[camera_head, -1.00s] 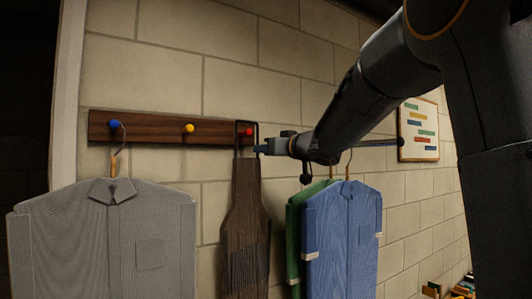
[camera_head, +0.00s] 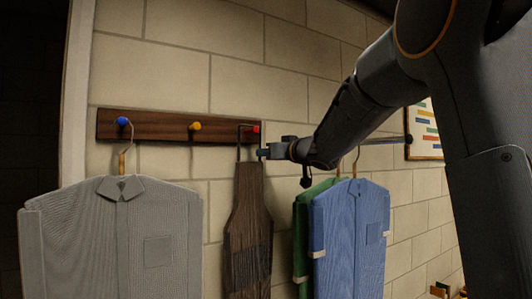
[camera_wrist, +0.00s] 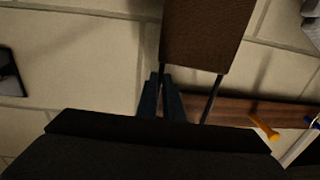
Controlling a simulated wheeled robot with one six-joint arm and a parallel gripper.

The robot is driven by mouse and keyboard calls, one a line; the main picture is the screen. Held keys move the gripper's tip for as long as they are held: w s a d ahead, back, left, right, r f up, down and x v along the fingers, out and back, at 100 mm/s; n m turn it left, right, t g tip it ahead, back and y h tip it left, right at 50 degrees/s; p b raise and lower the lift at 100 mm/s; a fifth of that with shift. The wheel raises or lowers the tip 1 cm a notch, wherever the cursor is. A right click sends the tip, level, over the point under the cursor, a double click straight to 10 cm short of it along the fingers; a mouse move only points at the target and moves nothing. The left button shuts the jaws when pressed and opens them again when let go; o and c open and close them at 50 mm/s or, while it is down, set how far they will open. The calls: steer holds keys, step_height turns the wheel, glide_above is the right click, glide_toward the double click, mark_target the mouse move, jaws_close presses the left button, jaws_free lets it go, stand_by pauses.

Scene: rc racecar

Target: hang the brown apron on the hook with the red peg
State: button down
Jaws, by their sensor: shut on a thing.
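The brown apron (camera_head: 247,225) hangs upright from a dark wire loop in the head view. The wooden hook rack (camera_head: 160,129) carries the red peg (camera_head: 256,128) at its right end. The loop's top is level with the red peg and overlaps it; I cannot tell whether it is around the peg or in front of it. My gripper (camera_head: 263,153) is shut on the apron's loop at its right side, just below the peg. In the wrist view, the gripper fingers (camera_wrist: 165,98) are together beside the brown apron (camera_wrist: 205,38); the red peg is hidden there.
A grey shirt (camera_head: 120,240) hangs from the blue peg (camera_head: 122,121). The yellow peg (camera_head: 195,126) is empty. Blue (camera_head: 350,235) and green (camera_head: 302,240) shirts hang close to the apron's right, below my arm. A board (camera_head: 424,130) is on the right wall.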

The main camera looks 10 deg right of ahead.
stand_by(0.4)
steer(key=c, duration=1.8)
jaws_free()
steer(key=shift+s, duration=0.15)
steer(key=b+v, duration=0.1)
steer(key=v, duration=0.6)
steer(key=shift+s+d, duration=0.1)
steer(key=shift+s, duration=0.2)
steer(key=s+d+f+m+g+h, duration=0.2)
steer(key=s+f+m+g+h, duration=0.15)
steer(key=f, duration=1.25)
steer(key=s+d+f+m+g+h, duration=0.1)
steer(key=s+f+m+g+h, duration=0.2)
steer(key=f, duration=1.3)
steer(key=s+a+f+g, duration=0.2)
steer(key=s+f+g, duration=0.1)
steer(key=s+f, duration=0.3)
steer(key=s+a+f+n+g, duration=0.1)
steer(key=s+f+g, duration=0.2)
steer(key=s+f, duration=0.3)
steer(key=s+a+f+n+g, duration=0.1)
steer(key=s+f, duration=0.5)
steer(key=s, duration=0.7)
steer(key=shift+s+a+f+g, duration=0.15)
steer(key=shift+a+f+g, duration=0.05)
steer(key=shift+a+g, duration=0.25)
steer(key=shift+s+a+f+g, duration=0.1)
steer(key=shift+a+f+g, duration=0.05)
steer(key=shift+a+g, duration=0.3)
